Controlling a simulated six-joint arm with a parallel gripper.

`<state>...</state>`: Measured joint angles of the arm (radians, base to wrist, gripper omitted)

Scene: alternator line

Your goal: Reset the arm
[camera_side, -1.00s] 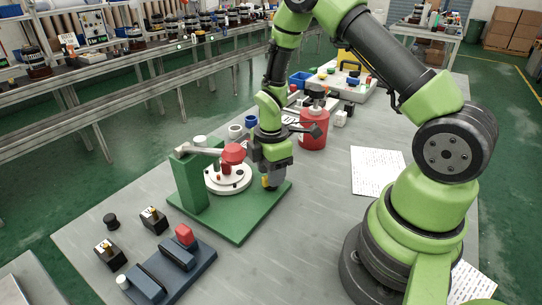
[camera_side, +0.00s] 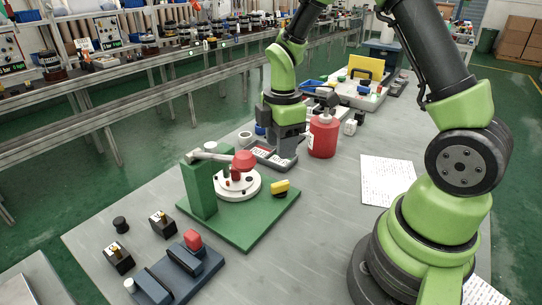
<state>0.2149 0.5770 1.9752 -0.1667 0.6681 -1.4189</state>
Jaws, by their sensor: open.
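My arm is the green and black one, mounted at the right of the table. My gripper (camera_side: 284,150) is open and hangs above the table behind the green fixture (camera_side: 246,224), left of the red bottle. Its jaws look empty, though their tips are small in this view. The fixture carries a white round plate (camera_side: 250,190) with a red-knobbed lever clamp (camera_side: 242,161) over it. A yellow and black part (camera_side: 280,188) sits on the fixture base at its right, apart from my gripper.
A red bottle (camera_side: 323,136) stands close to my gripper's right. A dark blue block fixture (camera_side: 183,269) and two black blocks (camera_side: 162,224) sit at the front left. A paper sheet (camera_side: 388,180) lies at the right. A tray with a yellow bin (camera_side: 368,67) is at the back.

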